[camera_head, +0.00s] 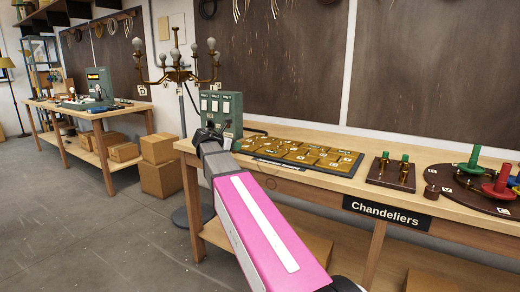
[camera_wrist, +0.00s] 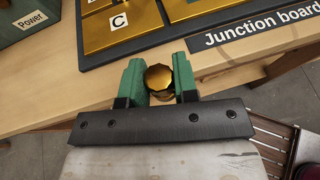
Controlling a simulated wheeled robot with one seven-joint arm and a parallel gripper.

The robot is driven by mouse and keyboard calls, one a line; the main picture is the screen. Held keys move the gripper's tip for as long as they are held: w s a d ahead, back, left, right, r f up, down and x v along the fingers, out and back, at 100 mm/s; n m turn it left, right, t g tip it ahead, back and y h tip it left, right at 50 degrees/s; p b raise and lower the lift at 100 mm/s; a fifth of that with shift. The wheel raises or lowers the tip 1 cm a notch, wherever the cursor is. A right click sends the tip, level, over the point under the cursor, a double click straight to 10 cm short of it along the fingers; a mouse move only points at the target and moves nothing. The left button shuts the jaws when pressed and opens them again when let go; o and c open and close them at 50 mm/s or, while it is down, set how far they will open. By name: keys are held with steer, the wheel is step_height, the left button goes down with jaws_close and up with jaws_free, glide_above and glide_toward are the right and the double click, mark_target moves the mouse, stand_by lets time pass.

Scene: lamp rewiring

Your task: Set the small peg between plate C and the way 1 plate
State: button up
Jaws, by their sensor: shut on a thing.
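My gripper (camera_wrist: 159,80) is shut on a small brass peg (camera_wrist: 159,77), held between green finger pads in the wrist view. The peg is over the bench edge, just in front of the junction board. Plate C (camera_wrist: 122,20), a brass plate with a white C label, lies on the board above and left of the peg in the wrist view. The peg is apart from it. In the head view my gripper (camera_head: 207,132) is at the left end of the board, and the peg is hidden. I cannot make out which board plate is the way 1 plate.
The junction board (camera_head: 290,156) lies flat on the Chandeliers bench (camera_head: 352,190). A green box with switches (camera_head: 221,112) stands at the bench's left end. A dark block with two green-topped pegs (camera_head: 391,172) and a round peg board (camera_head: 470,190) stand to the right.

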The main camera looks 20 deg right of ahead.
steer(key=w+d+r+m+g, duration=0.1)
steer(key=w+d+r, duration=0.35)
steer(key=r, duration=0.45)
steer(key=x, duration=0.4)
steer(key=f+x, duration=0.1)
steer(key=x, duration=0.3)
steer(key=s+x, duration=0.1)
steer(key=x, duration=0.4)
steer(key=shift+f, duration=2.3)
steer(key=o, duration=1)
steer(key=shift+f, duration=0.1)
steer(key=v, duration=1.2)
